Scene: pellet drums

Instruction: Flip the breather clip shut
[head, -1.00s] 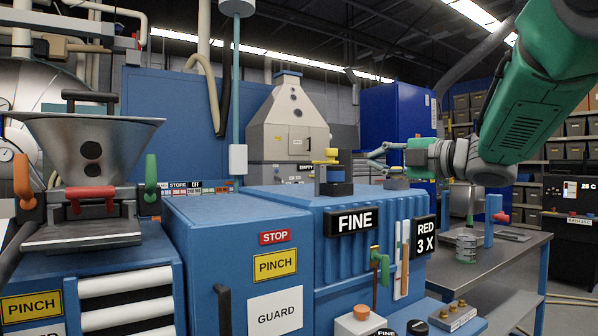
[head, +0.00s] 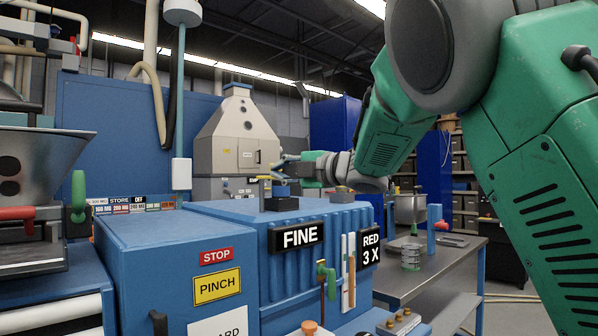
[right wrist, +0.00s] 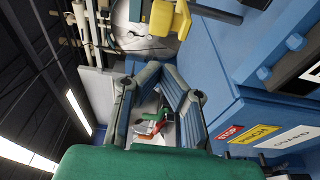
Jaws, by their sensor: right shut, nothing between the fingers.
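A small fitting with a yellow part (head: 264,180) stands on a dark block (head: 286,201) on top of the blue machine marked FINE. I take the yellow part for the breather clip; I cannot tell whether it is open or shut. It also shows large at the top of the right wrist view (right wrist: 170,18). My right gripper (head: 281,160) is shut and empty, just above and behind the fitting, partly hidden by it. In the wrist view its fingers (right wrist: 158,70) meet below the yellow part in the picture, apparently apart from it. My left gripper is not in view.
A blue cabinet with STOP and PINCH labels (head: 217,287) stands in front at left. A grey hopper (head: 236,130) rises behind. A steel bench (head: 440,262) with a pot (head: 411,207) is at right. My right arm covers much of the right side.

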